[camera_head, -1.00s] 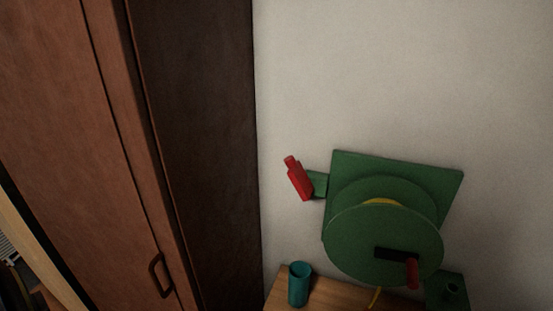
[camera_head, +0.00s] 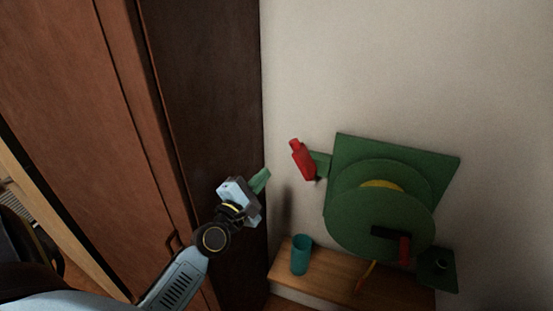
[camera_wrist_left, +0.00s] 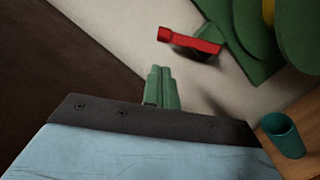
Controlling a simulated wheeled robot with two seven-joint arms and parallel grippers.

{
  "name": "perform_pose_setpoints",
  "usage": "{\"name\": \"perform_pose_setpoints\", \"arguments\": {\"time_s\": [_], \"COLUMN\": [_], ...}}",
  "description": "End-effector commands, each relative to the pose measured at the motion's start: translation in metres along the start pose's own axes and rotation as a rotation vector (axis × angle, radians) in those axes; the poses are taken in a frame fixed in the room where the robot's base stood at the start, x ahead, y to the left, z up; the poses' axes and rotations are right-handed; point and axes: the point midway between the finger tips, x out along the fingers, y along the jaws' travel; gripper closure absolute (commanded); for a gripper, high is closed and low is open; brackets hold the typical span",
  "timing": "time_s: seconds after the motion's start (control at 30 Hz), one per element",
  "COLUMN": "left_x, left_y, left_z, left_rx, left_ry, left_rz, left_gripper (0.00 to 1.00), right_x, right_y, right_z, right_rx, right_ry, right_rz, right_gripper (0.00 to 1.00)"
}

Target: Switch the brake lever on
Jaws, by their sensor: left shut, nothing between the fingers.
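The red brake lever (camera_head: 303,160) sticks up and to the left from a green bracket at the left of the green reel (camera_head: 380,222) on the wall. In the left wrist view the lever (camera_wrist_left: 188,42) lies above and right of the fingertips. My left gripper (camera_head: 262,179) is shut and empty, left of and a little below the lever, apart from it. Its green fingers (camera_wrist_left: 161,78) are together in the left wrist view. My right gripper does not show.
A wooden shelf (camera_head: 333,277) below the reel bears a teal cup (camera_head: 301,255), which also shows in the left wrist view (camera_wrist_left: 282,136). A tall brown cabinet (camera_head: 195,110) stands close on the left. The wall (camera_head: 390,70) above the reel is clear.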

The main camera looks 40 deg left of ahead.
Motion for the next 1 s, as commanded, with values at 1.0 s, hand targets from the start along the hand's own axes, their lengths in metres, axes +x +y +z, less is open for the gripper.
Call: {"name": "perform_pose_setpoints", "arguments": {"time_s": [1.0], "left_x": [0.098], "left_y": [0.000], "left_z": [0.000], "left_rx": [0.002], "left_ry": [0.000], "left_rz": [-0.001], "left_gripper": [1.00], "right_x": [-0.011], "right_y": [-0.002], "right_z": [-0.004], "right_rx": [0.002], "right_ry": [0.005], "right_rz": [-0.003], "right_gripper": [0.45]}}
